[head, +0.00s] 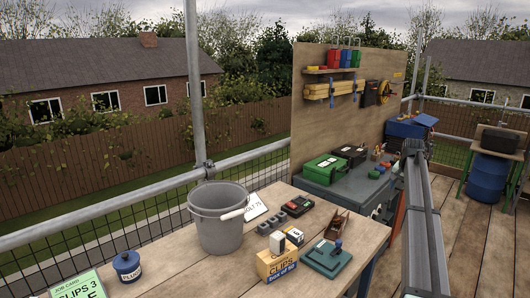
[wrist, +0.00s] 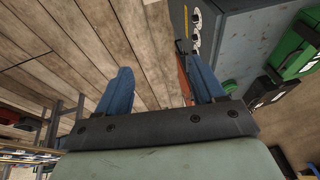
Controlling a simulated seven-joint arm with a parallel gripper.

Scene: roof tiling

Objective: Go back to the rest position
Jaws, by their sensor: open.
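My gripper (wrist: 161,82) shows in the wrist view with its two blue fingers wide apart and nothing held between them. Wooden deck planks (wrist: 85,40) lie beyond the fingers. A grey-blue cabinet (wrist: 240,55) is beyond the right finger, and a narrow red-brown strip shows close by that finger. I cannot make out my gripper in the head view.
In the head view a wooden bench (head: 190,270) carries a grey bucket (head: 218,230), a clips box (head: 277,263) and a green tool (head: 326,258). Behind it stand a grey chest (head: 350,192) with a green case (head: 324,169) and a tool board (head: 310,120).

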